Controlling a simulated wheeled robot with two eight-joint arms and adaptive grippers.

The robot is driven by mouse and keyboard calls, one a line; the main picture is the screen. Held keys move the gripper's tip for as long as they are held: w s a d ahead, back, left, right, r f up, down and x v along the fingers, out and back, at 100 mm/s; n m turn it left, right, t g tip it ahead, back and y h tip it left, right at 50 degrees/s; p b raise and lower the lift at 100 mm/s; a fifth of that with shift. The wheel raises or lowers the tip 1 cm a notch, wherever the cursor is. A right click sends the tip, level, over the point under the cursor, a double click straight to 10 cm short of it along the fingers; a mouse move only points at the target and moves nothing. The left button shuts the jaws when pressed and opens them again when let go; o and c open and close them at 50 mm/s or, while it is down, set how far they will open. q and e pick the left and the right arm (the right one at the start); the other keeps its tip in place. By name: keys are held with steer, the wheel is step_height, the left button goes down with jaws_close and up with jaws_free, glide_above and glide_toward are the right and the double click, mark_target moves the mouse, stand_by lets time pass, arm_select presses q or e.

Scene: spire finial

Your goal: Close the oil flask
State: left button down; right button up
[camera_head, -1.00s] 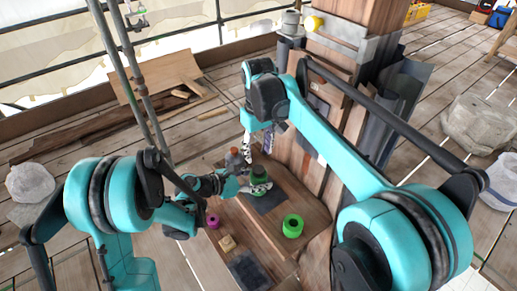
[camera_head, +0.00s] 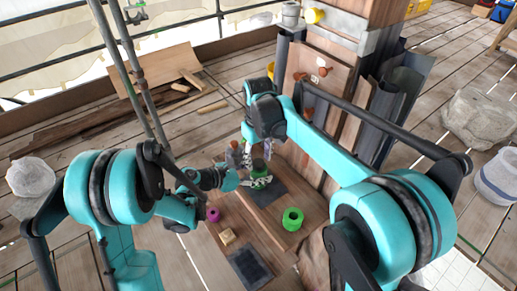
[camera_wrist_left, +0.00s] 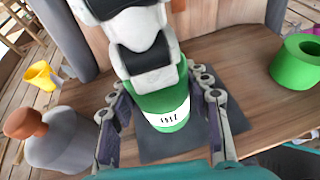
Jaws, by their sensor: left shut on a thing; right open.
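A green flask (camera_wrist_left: 163,107) with a white label stands on a dark mat in the left wrist view; it also shows in the head view (camera_head: 259,165). The label is too small to read surely. My left gripper (camera_wrist_left: 163,125) has its fingers on both sides of the flask and is shut on it; in the head view it is at the flask's base (camera_head: 254,181). My right gripper (camera_head: 258,153) is open over the flask, and its links (camera_wrist_left: 145,50) hide the flask's top. I cannot tell whether a cap is there.
A grey bottle with a brown top (camera_wrist_left: 58,138) stands left of the flask. A green ring-shaped piece (camera_head: 292,219) sits to the right. A magenta piece (camera_head: 213,214), a tan block (camera_head: 228,236) and a dark pad (camera_head: 250,268) lie in front. A wooden post (camera_head: 355,15) rises behind.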

steer(key=shift+f, duration=0.65)
jaws_close()
steer(key=shift+o, duration=0.8)
jaws_free()
steer(key=shift+r, duration=0.1)
step_height(320, 180, up, 12)
